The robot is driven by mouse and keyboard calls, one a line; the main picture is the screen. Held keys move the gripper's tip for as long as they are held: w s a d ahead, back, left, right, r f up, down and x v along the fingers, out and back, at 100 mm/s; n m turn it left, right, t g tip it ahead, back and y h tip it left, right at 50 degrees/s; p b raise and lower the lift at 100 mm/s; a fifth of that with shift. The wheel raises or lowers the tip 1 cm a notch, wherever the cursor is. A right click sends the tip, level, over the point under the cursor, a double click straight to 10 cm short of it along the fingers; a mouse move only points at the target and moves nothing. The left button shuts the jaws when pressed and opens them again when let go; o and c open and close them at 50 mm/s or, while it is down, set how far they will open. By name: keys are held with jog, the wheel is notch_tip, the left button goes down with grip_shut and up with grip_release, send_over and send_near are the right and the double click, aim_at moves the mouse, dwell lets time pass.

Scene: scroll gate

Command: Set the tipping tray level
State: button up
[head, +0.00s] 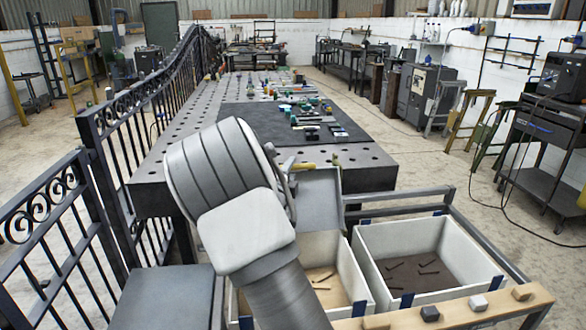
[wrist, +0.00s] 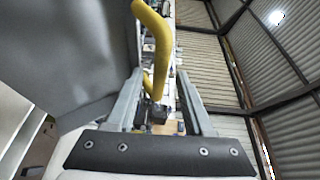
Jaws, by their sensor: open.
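The tipping tray (head: 322,192) shows in the head view as a pale grey panel, steeply tilted above the bins and partly hidden by my arm. In the wrist view a large grey panel (wrist: 65,45), which looks like the tray, fills the left side. A curved yellow handle (wrist: 160,35) runs down between the fingers of my gripper (wrist: 160,73). The fingers are apart, one on each side of the handle; I cannot tell whether either touches it. A small yellow piece (head: 303,166) shows at the tray's upper edge in the head view. My arm hides the gripper there.
Under the tray stand a bin with a tan floor (head: 330,284) and a bin with a dark floor (head: 430,235), both holding dark rods. A wooden rail (head: 455,312) with small blocks crosses in front. A scroll gate (head: 60,200) stands left; a perforated table (head: 190,145) lies behind.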

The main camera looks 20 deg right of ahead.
jog(key=shift+x, duration=1.4)
grip_shut()
dwell(0.5)
